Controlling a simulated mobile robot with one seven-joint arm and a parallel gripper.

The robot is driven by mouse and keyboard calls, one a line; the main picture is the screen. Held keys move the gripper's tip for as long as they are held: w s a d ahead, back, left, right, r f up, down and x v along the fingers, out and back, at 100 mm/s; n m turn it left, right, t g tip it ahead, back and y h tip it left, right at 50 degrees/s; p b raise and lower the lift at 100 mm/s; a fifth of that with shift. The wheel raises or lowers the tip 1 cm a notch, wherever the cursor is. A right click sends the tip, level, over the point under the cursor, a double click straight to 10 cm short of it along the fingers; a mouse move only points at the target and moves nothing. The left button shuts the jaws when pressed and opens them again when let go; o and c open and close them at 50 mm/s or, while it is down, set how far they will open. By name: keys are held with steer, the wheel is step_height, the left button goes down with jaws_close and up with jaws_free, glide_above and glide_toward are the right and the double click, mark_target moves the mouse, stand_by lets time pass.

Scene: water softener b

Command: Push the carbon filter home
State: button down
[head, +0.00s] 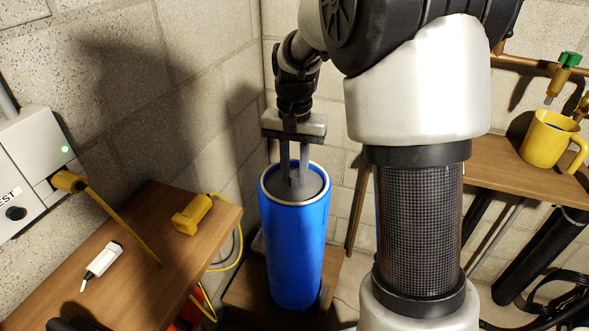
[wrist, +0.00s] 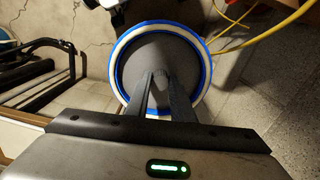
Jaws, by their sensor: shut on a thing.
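A tall blue cylinder (head: 293,245) stands upright below my gripper, with a pale ring around its open top. A dark grey round top, seemingly the carbon filter (head: 313,187), fills the inside of the ring; its depth in the cylinder is hard to judge. In the wrist view the grey disc (wrist: 137,58) sits inside the white ring and blue rim. My gripper (head: 297,181) points down into the cylinder's mouth, its fingers shut on the filter at a small grey part near the middle of the top. The fingertips (wrist: 158,76) largely hide the gripped part.
A wooden bench (head: 140,255) at left holds a yellow connector (head: 192,214) and a white pen-like tool (head: 102,260). A white wall unit (head: 30,170) has a yellow plug and cable. A yellow mug (head: 550,140) stands on the right shelf. Walls stand close behind the cylinder.

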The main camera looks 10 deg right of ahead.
steer(key=shift+f+b, duration=0.65)
steer(key=shift+f, duration=0.55)
steer(key=c, duration=1.5)
jaws_free()
steer(key=shift+o, duration=0.2)
steer(key=shift+f, duration=0.1)
step_height(320, 180, up, 18)
steer(key=p, duration=0.6)
steer(key=s+n+t, duration=0.5)
steer(key=s+t, duration=0.1)
steer(key=s, duration=1.6)
step_height(320, 180, up, 22)
steer(key=p, duration=2.1)
